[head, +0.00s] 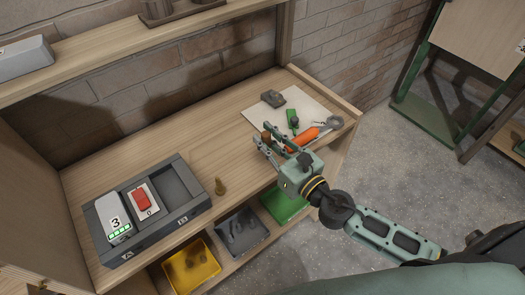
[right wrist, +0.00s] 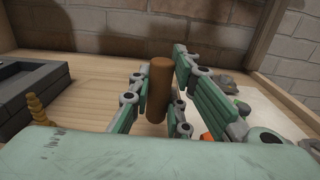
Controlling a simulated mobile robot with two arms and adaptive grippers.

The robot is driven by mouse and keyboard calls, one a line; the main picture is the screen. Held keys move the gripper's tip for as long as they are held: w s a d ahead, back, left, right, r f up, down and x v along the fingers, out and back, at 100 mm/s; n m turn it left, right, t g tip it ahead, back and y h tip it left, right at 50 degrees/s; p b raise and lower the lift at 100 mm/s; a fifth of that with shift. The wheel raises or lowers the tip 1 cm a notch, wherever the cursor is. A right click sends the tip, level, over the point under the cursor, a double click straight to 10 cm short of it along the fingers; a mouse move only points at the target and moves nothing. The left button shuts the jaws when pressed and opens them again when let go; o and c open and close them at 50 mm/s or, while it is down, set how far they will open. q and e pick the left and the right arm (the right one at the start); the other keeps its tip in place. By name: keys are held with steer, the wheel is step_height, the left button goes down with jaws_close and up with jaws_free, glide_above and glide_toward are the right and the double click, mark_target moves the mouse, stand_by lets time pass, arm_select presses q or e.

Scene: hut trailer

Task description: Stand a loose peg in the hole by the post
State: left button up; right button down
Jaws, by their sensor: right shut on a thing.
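My right gripper (head: 270,144) is shut on a brown wooden peg (head: 266,135) over the right part of the workbench. In the right wrist view the peg (right wrist: 158,90) stands about upright between the finger pads of the gripper (right wrist: 160,95). Its lower end shows against the wood; I cannot tell whether it touches the bench. A small brass-coloured turned post (head: 220,187) stands near the bench's front edge, left of the gripper. It also shows at the left of the right wrist view (right wrist: 35,112). I cannot make out a hole beside it. My left gripper is not in view.
A dark grey tray (head: 181,211) with a red switch (head: 142,200) and a numbered box (head: 113,213) sits at left. A white sheet (head: 312,108) carries an orange-handled tool (head: 302,140) and other items. Coloured bins stand below the bench (head: 180,122). Bench between tray and sheet is mostly clear.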

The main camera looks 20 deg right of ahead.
steer(key=shift+a+f, duration=0.3)
steer(key=shift+a, duration=0.1)
steer(key=shift+a+f, duration=0.15)
steer(key=shift+f, duration=0.05)
step_height(320, 180, down, 3)
steer(key=shift+b, duration=1.1)
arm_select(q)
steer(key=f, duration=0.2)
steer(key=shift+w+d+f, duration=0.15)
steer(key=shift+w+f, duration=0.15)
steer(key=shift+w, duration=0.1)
arm_select(e)
steer(key=shift+f, duration=0.4)
steer(key=shift+f+b, duration=0.2)
steer(key=shift+b, duration=0.2)
steer(key=c, duration=1.6)
jaws_free()
steer(key=shift+r, duration=0.1)
steer(key=shift+c, duration=0.2)
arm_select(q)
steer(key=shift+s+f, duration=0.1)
